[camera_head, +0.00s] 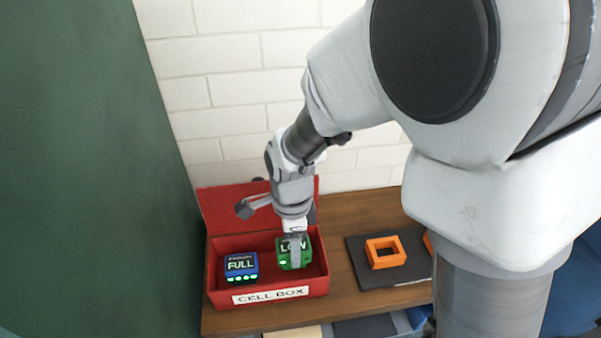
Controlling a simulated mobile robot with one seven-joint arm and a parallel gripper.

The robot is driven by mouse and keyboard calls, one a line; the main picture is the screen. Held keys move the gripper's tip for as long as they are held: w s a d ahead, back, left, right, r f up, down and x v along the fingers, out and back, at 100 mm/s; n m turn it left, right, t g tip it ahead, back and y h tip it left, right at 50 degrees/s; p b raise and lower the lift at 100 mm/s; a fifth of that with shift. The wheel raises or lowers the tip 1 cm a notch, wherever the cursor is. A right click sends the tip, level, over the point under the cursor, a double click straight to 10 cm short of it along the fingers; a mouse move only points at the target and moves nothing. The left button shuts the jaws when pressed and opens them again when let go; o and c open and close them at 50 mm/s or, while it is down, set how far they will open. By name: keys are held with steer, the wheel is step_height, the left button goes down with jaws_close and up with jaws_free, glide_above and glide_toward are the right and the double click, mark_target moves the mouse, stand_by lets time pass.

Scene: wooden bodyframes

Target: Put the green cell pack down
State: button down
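The green cell pack (284,261), with "LOW" lettering on its top, is in the right part of the open red cell box (317,288). My gripper (295,252) points down over it, with a finger in front of the pack's face. The finger hides part of the pack and its lettering. I cannot tell whether the pack rests on the box floor or whether the fingers press on it. A blue cell pack (241,266) marked "FULL" sits in the left part of the box.
The box stands on a wooden bench (350,304), its red lid (225,207) raised at the back. An orange square frame (385,252) lies on a dark mat (362,277) to the right. A green wall (90,170) rises at the left and a white brick wall (235,75) behind.

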steer(key=shift+f, duration=2)
steer(key=shift+f+b, duration=0.15)
steer(key=shift+b, duration=0.15)
steer(key=shift+c, duration=0.9)
jaws_free()
